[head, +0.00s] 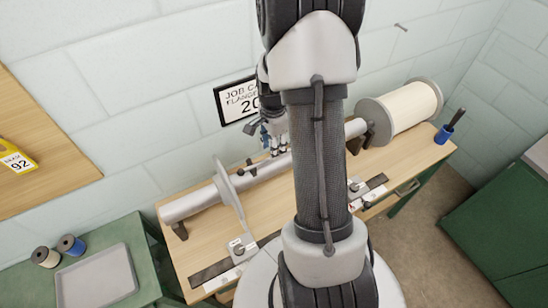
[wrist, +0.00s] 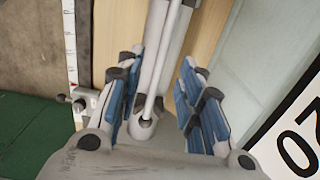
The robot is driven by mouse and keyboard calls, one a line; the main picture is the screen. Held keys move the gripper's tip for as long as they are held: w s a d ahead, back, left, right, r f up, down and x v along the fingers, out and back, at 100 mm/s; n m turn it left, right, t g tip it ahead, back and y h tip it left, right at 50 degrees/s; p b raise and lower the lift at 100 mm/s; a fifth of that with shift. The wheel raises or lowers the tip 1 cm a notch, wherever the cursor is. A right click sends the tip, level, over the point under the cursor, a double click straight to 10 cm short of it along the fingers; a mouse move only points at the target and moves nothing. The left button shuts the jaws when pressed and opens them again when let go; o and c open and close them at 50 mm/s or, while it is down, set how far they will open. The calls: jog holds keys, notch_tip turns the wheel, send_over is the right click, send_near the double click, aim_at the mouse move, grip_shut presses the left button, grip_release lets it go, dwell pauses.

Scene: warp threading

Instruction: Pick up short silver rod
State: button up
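In the wrist view, a thin silver rod (wrist: 160,62) runs lengthwise between my gripper's fingers, in front of a thicker grey tube (wrist: 150,42). A rounded end shows near the palm. I cannot tell for sure that it is the short silver rod. My gripper (wrist: 168,72) is open, with blue pads on both sides and a visible gap to the rod. In the head view, my gripper (head: 270,140) points down over the long silver beam (head: 195,204) on the wooden bench. My arm hides part of the bench and beam.
The wooden bench (head: 180,258) stands against a block wall. A white-wound spool (head: 410,107) and a blue cup (head: 443,134) are at its right. A flange disc (head: 228,194) stands up on the beam's left. A grey tray (head: 97,279) lies on the green table. A framed sign (head: 232,102) hangs behind.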

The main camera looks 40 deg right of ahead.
notch_tip(320, 180, down, 5)
jog(key=shift+w+r+b, duration=0.1)
jog(key=shift+r+b, duration=0.1)
jog(key=shift+b, duration=0.3)
jog(key=shift+c, duration=0.6)
grip_shut()
